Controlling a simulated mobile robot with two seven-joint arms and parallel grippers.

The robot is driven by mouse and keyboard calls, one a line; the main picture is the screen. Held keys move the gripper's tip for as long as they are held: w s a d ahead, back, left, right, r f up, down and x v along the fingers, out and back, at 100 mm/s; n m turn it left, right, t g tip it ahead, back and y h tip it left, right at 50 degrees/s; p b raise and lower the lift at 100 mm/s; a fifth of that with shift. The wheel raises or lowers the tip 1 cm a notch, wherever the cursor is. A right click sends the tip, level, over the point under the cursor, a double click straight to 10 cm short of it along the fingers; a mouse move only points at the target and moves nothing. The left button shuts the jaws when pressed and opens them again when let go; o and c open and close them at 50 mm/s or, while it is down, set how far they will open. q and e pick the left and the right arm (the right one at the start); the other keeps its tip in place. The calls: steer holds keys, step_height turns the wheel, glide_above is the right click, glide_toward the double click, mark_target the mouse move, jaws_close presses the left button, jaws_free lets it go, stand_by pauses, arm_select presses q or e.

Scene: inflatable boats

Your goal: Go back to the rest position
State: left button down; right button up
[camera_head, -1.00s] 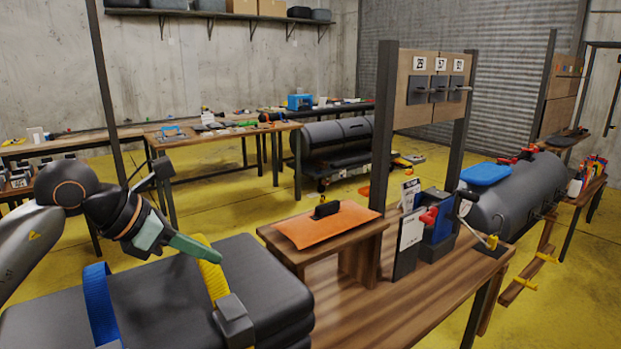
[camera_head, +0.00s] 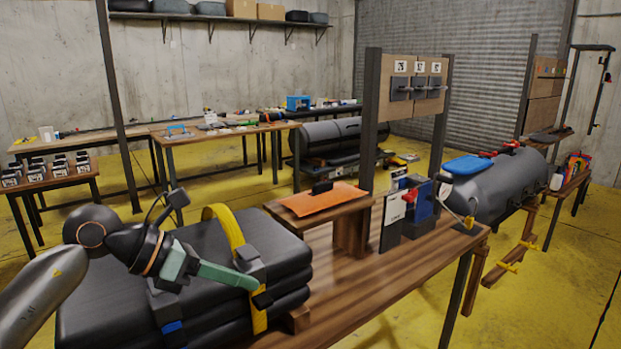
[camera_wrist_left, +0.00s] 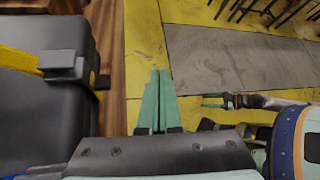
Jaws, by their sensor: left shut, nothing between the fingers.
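My left gripper (camera_head: 252,283) reaches in from the left in the head view, with green fingers shut and empty. It is in front of the folded dark boat stack (camera_head: 100,312), near the buckle of the yellow strap (camera_head: 233,232). In the left wrist view the closed green fingers (camera_wrist_left: 158,95) point out over the floor, with the dark stack (camera_wrist_left: 35,110) to their left; I see nothing between them. In the left wrist view another green-fingered gripper (camera_wrist_left: 213,100) shows at the right, apparently my right one; its opening is too small to judge.
The wooden workbench (camera_head: 400,270) carries the stack, an orange pad (camera_head: 322,198) on a raised stand and a blue box (camera_head: 420,208). A grey inflatable tube (camera_head: 500,185) stands at the right. Yellow floor (camera_head: 540,300) is free at the front right.

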arm_select(q)
steer(key=s+d+f+n+t+h+p, duration=0.15)
steer(key=s+d+n+h, duration=0.25)
steer(key=d+n+h, duration=0.4)
steer(key=a+f+n+t+y, duration=0.55)
steer(key=f+n, duration=0.25)
steer(key=n, duration=0.4)
steer(key=a+f+n+t+y, duration=0.4)
steer(key=f+n+t, duration=0.3)
steer(key=n, duration=0.6)
steer(key=s+a+f+n+g+y, duration=0.1)
steer(key=s+f+n+g+y, duration=0.1)
steer(key=s+f, duration=0.4)
steer(key=s+a+f+n+g+y+p, duration=0.1)
steer(key=s+f+n+g, duration=0.3)
steer(key=f, duration=0.5)
steer(key=s+a+f+n+g+y, duration=0.2)
steer(key=s+f+n, duration=0.3)
steer(key=s+f, duration=0.3)
steer(key=shift+a+g+y, duration=0.25)
steer(key=shift+g+y, duration=0.15)
steer(key=shift+y, duration=0.45)
arm_select(e)
step_height(320, 180, up, 3)
steer(key=shift+w+r, duration=0.1)
steer(key=shift+w, duration=0.05)
